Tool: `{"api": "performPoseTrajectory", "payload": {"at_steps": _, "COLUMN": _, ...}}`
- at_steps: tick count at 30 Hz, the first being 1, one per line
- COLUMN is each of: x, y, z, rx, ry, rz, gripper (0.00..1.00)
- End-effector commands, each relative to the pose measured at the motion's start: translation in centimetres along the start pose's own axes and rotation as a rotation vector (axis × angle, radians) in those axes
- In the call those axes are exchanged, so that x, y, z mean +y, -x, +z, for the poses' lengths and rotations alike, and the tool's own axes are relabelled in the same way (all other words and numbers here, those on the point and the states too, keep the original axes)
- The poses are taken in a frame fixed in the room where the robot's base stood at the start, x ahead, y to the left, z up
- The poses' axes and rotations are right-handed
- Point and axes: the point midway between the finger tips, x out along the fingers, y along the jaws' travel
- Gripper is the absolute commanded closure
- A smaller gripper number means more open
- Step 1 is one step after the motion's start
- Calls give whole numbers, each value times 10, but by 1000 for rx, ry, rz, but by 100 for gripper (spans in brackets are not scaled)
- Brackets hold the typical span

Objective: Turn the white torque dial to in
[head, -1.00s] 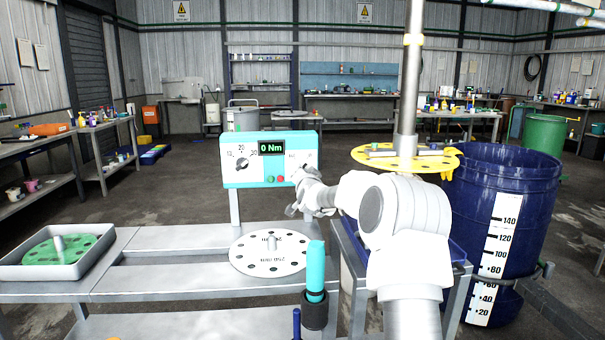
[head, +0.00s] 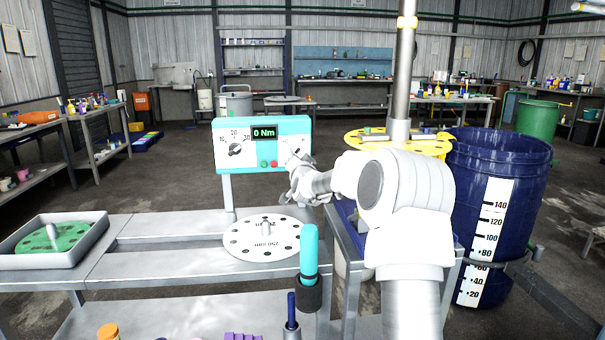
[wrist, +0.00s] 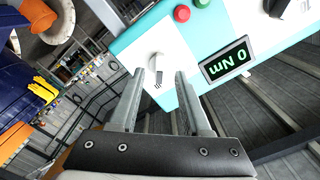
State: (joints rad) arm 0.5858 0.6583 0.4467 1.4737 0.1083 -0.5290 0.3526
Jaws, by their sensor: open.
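The turquoise and white control panel (head: 222,155) stands on a post behind the bench, and its display reads 0 Nm. In the wrist view, the panel (wrist: 192,45) is close ahead. The white dial (wrist: 156,68) sits on the panel's white face, near its edge, and appears between my fingertips in the picture. My gripper (wrist: 160,76) is open and empty; I cannot tell whether it touches the dial. In the head view, my gripper (head: 298,165) is at the panel's right end and hides the white dial. A second, darker knob (head: 235,149) has a numbered scale.
Red (wrist: 182,13) and green (wrist: 201,2) buttons sit near the white dial. A blue barrel (head: 465,200) and a yellow disc on a shaft (head: 370,143) stand at the right.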

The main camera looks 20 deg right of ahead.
Motion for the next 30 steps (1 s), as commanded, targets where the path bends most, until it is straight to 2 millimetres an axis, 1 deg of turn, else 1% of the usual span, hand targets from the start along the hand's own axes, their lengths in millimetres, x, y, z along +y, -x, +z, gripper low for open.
{"api": "performPoseTrajectory", "payload": {"at_steps": 1, "x": 0, "y": 8, "z": -1, "rx": 0, "ry": 2, "rz": 0, "gripper": 52}}
{"api": "performPoseTrajectory", "payload": {"at_steps": 11, "x": -1, "y": 59, "z": -1, "rx": 1, "ry": 2, "rz": 0, "gripper": 52}}
{"api": "performPoseTrajectory", "payload": {"at_steps": 21, "x": -1, "y": 115, "z": -1, "rx": 1, "ry": 2, "rz": 0, "gripper": 52}}
{"api": "performPoseTrajectory", "payload": {"at_steps": 27, "x": -1, "y": 140, "z": -1, "rx": 0, "ry": 1, "rz": 0, "gripper": 52}}
{"api": "performPoseTrajectory", "payload": {"at_steps": 30, "x": 0, "y": 147, "z": 0, "rx": 0, "ry": 1, "rz": 0, "gripper": 52}}
